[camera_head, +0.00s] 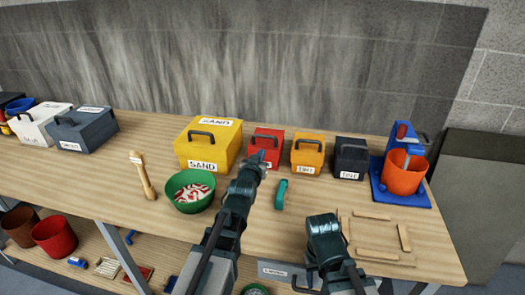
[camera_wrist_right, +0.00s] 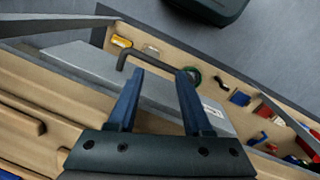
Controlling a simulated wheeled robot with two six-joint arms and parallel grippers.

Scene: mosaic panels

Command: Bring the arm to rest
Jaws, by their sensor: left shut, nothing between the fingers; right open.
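My left gripper (camera_head: 258,161) is over the table, its tip in front of the red box and beside the green bowl. It is shut and empty. My right arm's wrist stands at the table's front edge near the wooden frame, and its fingers are hidden in the head view. In the right wrist view my right gripper (camera_wrist_right: 160,74) is open, its two blue fingers apart with nothing held. A dark bent handle (camera_wrist_right: 127,57) shows near its fingertips on a grey drawer (camera_wrist_right: 88,68); I cannot tell whether they touch.
On the table (camera_head: 120,205) stand a yellow sand box (camera_head: 225,150), red box (camera_head: 268,139), orange box (camera_head: 306,156), dark box (camera_head: 352,160), green bowl (camera_head: 177,183), brush (camera_head: 141,176), green curved piece (camera_head: 281,195), orange bucket (camera_head: 402,178) on a blue stand and wooden frame (camera_head: 403,237). A lower shelf holds pots.

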